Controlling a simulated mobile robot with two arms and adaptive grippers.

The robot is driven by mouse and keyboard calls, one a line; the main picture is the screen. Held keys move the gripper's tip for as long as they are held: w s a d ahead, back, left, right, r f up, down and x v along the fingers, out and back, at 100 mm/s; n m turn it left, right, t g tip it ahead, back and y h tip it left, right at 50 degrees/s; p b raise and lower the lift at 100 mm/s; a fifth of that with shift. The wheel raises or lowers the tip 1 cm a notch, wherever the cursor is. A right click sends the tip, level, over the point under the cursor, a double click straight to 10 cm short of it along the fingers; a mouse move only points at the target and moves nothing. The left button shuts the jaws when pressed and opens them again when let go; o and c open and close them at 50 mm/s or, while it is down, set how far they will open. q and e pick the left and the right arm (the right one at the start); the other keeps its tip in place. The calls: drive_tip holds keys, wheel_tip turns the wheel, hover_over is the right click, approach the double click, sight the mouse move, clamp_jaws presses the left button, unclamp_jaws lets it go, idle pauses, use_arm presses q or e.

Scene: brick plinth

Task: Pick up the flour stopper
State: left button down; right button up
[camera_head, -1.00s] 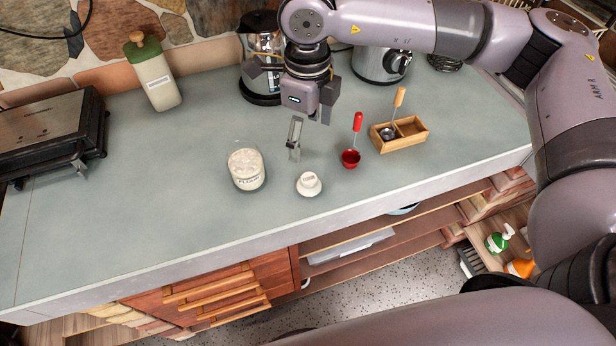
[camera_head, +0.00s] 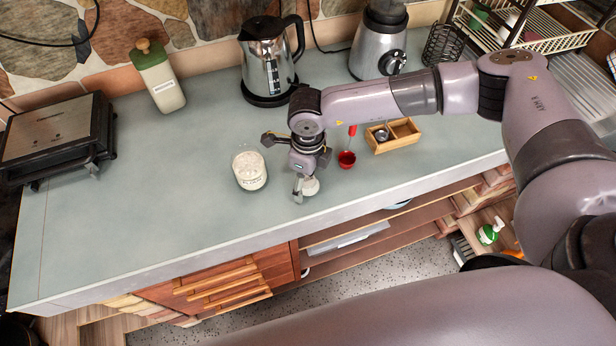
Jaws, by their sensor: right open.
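The flour stopper (camera_head: 312,187) is a small white piece on the grey-green counter near its front edge, partly hidden by my right gripper. My right gripper (camera_head: 304,190) points down right at the stopper, with its jaws open. One silver finger shows just left of the stopper; the other finger is hidden or too small to make out. I cannot tell whether the finger touches the stopper. The glass flour jar (camera_head: 250,172) stands open to the left of the gripper. My left gripper is not in view.
A red scoop (camera_head: 346,159) and a wooden box (camera_head: 392,137) lie right of the gripper. A kettle (camera_head: 267,65) and a blender (camera_head: 378,45) stand behind. A green-capped bottle (camera_head: 160,80) and a grill (camera_head: 55,140) are at left.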

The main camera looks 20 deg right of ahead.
drive_tip(key=shift+f, duration=0.3)
drive_tip(key=shift+c, duration=0.5)
drive_tip(key=c, duration=1.1)
drive_tip(key=shift+c, duration=0.2)
drive_tip(key=shift+r, duration=0.1)
